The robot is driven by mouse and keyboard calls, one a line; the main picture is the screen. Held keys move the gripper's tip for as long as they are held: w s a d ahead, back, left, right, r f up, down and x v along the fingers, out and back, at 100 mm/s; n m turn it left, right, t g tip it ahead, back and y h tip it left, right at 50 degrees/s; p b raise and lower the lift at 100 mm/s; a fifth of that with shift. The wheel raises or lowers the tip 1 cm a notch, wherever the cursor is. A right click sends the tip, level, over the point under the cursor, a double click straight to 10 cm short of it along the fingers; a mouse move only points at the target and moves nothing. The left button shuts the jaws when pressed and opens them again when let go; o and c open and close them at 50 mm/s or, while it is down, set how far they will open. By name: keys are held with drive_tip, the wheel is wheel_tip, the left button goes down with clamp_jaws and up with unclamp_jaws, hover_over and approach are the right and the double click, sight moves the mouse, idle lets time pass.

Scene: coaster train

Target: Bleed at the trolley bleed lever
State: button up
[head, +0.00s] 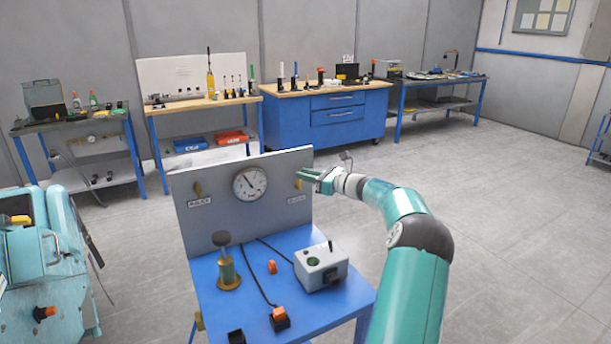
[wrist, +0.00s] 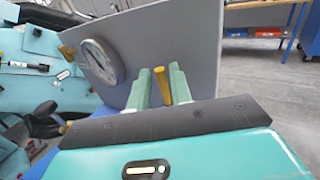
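The blue trolley (head: 270,330) carries an upright grey panel (head: 225,190) with a round gauge (head: 250,184). A yellow lever (head: 198,189) is on the panel's left side and another yellow lever (head: 299,185) on its right, each above a small label too small to read surely. My gripper (head: 303,175) is at the right lever. In the wrist view, this lever (wrist: 162,85) shows between my two green fingers (wrist: 160,76), which are apart with no clear grip on it. The gauge also shows there (wrist: 98,60).
On the trolley top are a brass piece with a dark knob (head: 228,268), a grey box (head: 321,268) and orange-topped parts (head: 279,318) with a black cable. A teal machine (head: 45,260) stands at left. Benches line the back wall. The floor at right is clear.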

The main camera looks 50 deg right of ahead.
drive_tip(key=shift+w+a, duration=0.1)
drive_tip(key=shift+w, duration=0.25)
clamp_jaws()
